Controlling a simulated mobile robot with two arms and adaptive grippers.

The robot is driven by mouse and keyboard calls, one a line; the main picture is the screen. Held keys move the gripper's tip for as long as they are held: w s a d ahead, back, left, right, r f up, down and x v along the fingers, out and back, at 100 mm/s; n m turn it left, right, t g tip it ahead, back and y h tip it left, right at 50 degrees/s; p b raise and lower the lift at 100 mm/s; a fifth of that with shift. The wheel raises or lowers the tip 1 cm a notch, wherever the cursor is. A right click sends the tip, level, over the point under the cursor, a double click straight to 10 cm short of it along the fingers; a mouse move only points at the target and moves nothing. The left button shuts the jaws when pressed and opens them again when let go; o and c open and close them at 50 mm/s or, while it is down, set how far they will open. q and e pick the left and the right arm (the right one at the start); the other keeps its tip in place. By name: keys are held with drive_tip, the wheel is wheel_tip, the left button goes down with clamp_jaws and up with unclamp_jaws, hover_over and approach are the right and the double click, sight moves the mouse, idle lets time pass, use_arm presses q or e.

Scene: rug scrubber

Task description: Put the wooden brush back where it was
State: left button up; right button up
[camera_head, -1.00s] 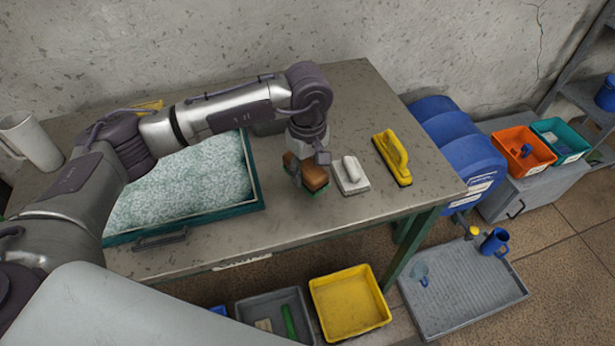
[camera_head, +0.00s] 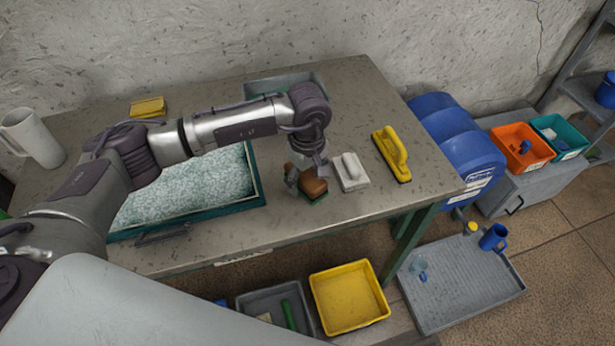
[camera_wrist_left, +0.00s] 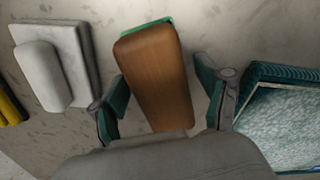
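The wooden brush (camera_head: 313,187), a brown block with a green edge below it, sits on the grey table between the rug tray and a white scrubber. My left gripper (camera_head: 307,172) is just above it, with a finger on either side. The left wrist view shows the wooden brush (camera_wrist_left: 157,75) between the spread fingers of my left gripper (camera_wrist_left: 162,98), with a gap on each side. Its underside is hidden. My right gripper is not in view.
The white scrubber (camera_head: 350,172) is close to the right of the brush, with a yellow brush (camera_head: 391,154) beyond it. The rug tray's teal rim (camera_head: 254,170) is to the left. Bare table lies in front. A white pitcher (camera_head: 32,138) stands far left.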

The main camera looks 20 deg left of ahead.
sight(307, 175)
use_arm(q)
drive_tip(key=shift+r, duration=0.55)
wheel_tip(307, 175, up, 11)
drive_tip(key=b, duration=0.2)
idle(0.3)
